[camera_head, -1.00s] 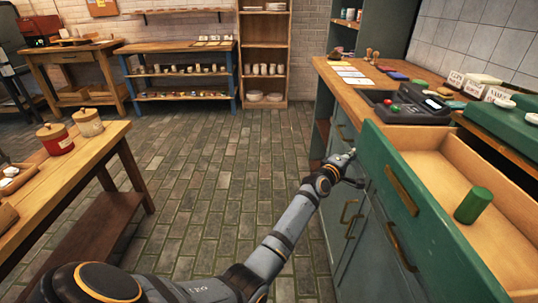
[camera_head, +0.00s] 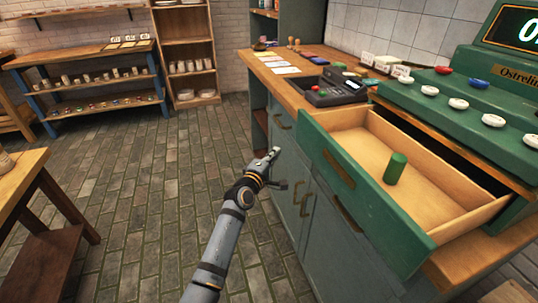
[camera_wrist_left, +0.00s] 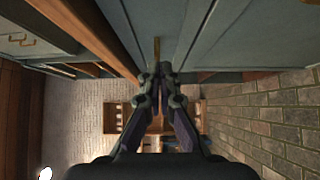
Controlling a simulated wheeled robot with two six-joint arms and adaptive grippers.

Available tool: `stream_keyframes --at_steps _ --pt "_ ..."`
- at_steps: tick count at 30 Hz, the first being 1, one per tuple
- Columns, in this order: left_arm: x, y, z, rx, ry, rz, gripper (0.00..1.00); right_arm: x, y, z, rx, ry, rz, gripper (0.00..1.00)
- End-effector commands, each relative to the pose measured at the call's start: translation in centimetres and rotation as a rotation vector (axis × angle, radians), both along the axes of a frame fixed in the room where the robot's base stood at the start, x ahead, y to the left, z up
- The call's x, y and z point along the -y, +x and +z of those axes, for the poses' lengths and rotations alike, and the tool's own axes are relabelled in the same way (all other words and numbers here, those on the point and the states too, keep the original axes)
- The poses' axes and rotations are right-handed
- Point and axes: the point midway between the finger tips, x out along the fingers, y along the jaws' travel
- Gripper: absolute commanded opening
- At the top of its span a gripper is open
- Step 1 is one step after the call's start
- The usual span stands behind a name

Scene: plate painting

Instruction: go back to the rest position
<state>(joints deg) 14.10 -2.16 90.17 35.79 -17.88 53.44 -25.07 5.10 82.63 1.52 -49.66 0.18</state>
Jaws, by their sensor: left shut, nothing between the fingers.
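My left gripper (camera_head: 272,156) is in the head view, in front of the counter's left side, beside the open drawer and apart from its front. Its fingers are shut and empty; in the left wrist view the fingertips (camera_wrist_left: 160,72) meet near the cabinet face. The left arm reaches up from the bottom of the head view. My right gripper is not in view.
The green-fronted drawer (camera_head: 365,195) stands open with a green cylinder (camera_head: 395,168) inside. A wooden table (camera_head: 18,180) stands left. The brick floor (camera_head: 150,210) between is clear.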

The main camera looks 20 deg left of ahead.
Motion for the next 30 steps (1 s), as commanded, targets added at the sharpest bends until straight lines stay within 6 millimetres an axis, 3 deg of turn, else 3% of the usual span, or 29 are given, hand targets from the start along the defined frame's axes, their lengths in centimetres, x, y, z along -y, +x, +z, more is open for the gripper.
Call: stream_keyframes --at_steps 6,14,17,20,23,24,26,30 --pt "-0.5 -2.3 0.1 0.0 0.001 0.0 0.0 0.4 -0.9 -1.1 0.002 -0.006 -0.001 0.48" --pt "-0.5 -2.5 -0.1 -0.002 0.002 0.0 0.0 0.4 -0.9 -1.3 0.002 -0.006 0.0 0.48" --pt "-0.6 -3.0 -2.4 -0.041 0.054 -0.004 0.0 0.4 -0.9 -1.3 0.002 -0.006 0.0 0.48" --pt "-0.8 -4.7 -8.3 -0.144 0.205 -0.027 0.0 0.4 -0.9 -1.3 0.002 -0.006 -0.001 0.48" --pt "-1.4 -8.2 -16.4 -0.29 0.419 -0.085 0.0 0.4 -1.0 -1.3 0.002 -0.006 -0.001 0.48" --pt "-1.7 -10.0 -19.6 -0.349 0.506 -0.117 0.0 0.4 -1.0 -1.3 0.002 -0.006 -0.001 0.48" --pt "-2.3 -12.9 -24.1 -0.434 0.633 -0.173 0.0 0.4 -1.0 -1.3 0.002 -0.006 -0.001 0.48" --pt "-4.1 -21.1 -33.5 -0.624 0.904 -0.343 0.0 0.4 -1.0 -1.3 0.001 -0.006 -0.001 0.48"
